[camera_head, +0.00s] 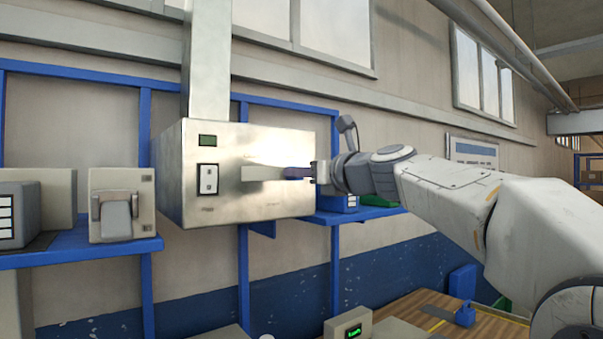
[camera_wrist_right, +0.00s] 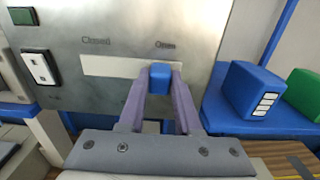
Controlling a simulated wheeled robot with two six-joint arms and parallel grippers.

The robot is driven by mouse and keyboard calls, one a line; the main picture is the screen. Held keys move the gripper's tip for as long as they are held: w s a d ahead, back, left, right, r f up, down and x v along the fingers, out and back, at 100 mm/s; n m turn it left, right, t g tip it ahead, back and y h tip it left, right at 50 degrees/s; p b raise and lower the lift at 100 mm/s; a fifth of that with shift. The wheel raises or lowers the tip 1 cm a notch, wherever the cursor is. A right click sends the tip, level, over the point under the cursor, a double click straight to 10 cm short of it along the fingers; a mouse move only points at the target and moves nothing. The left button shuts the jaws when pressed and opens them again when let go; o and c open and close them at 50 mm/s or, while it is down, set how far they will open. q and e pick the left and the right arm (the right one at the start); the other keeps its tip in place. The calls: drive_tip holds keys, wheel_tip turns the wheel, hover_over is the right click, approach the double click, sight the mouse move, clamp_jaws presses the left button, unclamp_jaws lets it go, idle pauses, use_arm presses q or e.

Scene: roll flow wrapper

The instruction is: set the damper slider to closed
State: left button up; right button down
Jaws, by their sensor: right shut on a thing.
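The damper slider is a blue knob (camera_wrist_right: 160,78) on a pale horizontal track (camera_wrist_right: 108,66) on the front of a metal box (camera_head: 245,147). In the right wrist view the track carries the word "Closed" above its left part and "Open" above its right end. The knob stands at the right end, under "Open". My right gripper (camera_wrist_right: 160,90) is shut on the blue knob, one finger on each side. In the head view my right gripper (camera_head: 300,172) reaches the box's front from the right, and the knob is hardly visible there. My left gripper is not in view.
The box also bears a small dark green display (camera_head: 207,141) and a white switch plate (camera_head: 208,179) at its left. Blue shelving (camera_head: 75,245) runs along the wall. A blue block (camera_wrist_right: 252,90) and a green block (camera_wrist_right: 303,92) sit to the box's right.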

drive_tip(key=s+a, duration=0.1)
drive_tip(key=a, duration=0.1)
drive_tip(key=s+a+p, duration=0.1)
drive_tip(key=s+a, duration=0.3)
drive_tip(key=a, duration=0.1)
drive_tip(key=shift+s+r+p, duration=0.1)
drive_tip(key=shift+p, duration=0.3)
drive_tip(key=shift+a, duration=0.15)
drive_tip(key=c, duration=0.7)
unclamp_jaws()
drive_tip(key=shift+s, duration=0.1)
drive_tip(key=shift+o, duration=0.5)
drive_tip(key=shift+s+a, duration=0.1)
drive_tip(key=shift+a, duration=0.05)
drive_tip(key=shift+d, duration=0.2)
drive_tip(key=b+v, duration=0.2)
drive_tip(key=v, duration=0.8)
drive_tip(key=shift+d+f, duration=0.1)
drive_tip(key=shift+f, duration=0.15)
